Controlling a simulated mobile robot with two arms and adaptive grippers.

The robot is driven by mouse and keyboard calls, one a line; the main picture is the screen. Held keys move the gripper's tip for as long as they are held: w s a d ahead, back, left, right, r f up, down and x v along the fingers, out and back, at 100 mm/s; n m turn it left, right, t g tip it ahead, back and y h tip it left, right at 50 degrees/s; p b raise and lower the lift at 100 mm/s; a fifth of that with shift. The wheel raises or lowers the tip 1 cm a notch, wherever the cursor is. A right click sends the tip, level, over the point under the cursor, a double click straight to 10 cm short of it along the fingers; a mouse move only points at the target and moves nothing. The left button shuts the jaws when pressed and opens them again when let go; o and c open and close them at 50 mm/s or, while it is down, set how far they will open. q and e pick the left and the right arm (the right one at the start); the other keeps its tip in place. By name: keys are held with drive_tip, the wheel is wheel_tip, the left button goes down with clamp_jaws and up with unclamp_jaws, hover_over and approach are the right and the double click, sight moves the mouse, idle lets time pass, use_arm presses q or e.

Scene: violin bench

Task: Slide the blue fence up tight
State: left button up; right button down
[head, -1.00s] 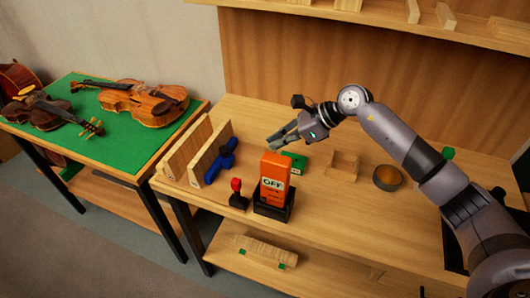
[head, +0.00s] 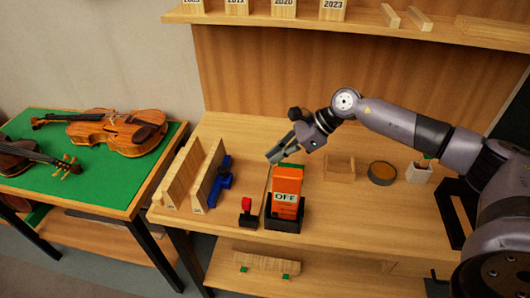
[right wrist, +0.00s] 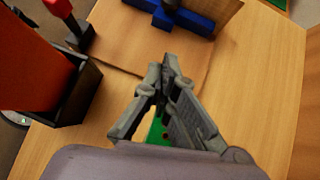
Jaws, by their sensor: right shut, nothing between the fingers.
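The blue fence (head: 222,180) stands on the bench beside an upright wooden board (head: 207,174), on its right side. In the right wrist view the blue fence (right wrist: 185,14) shows at the top edge, partly cut off, with a dark knob-like part on it. My right gripper (head: 271,158) is shut and empty above the bench, to the right of the fence and apart from it. In the right wrist view its fingertips (right wrist: 165,65) come together and point toward the fence. My left gripper is not in view.
An orange box marked OFF (head: 287,190) stands in a black holder, close in front of my right gripper. A red-topped black post (head: 247,211) is left of it. A wooden tray (head: 339,168) and round tin (head: 382,173) sit to the right. Violins lie on the green-topped table (head: 105,178).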

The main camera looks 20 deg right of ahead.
drive_tip(key=p, duration=0.2)
approach(231, 178)
drive_tip(key=shift+s+d+f, duration=0.15)
drive_tip(key=shift+d+f, duration=0.15)
drive_tip(key=shift+f, duration=0.25)
drive_tip(key=shift+s+d+f, duration=0.15)
drive_tip(key=shift+d+f, duration=0.2)
drive_tip(key=shift+f, duration=0.25)
drive_tip(key=a, duration=0.1)
drive_tip(key=w+a+p, duration=0.1)
drive_tip(key=a+f, duration=0.1)
drive_tip(key=shift+w+a, duration=0.2)
drive_tip(key=shift+w, duration=0.05)
drive_tip(key=shift+w+a+p, duration=0.2)
drive_tip(key=shift+a+p, duration=0.2)
drive_tip(key=shift+a, duration=0.1)
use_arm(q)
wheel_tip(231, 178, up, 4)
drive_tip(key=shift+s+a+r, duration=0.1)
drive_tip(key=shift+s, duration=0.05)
use_arm(e)
drive_tip(key=shift+a+f, duration=0.1)
drive_tip(key=shift+f, duration=0.05)
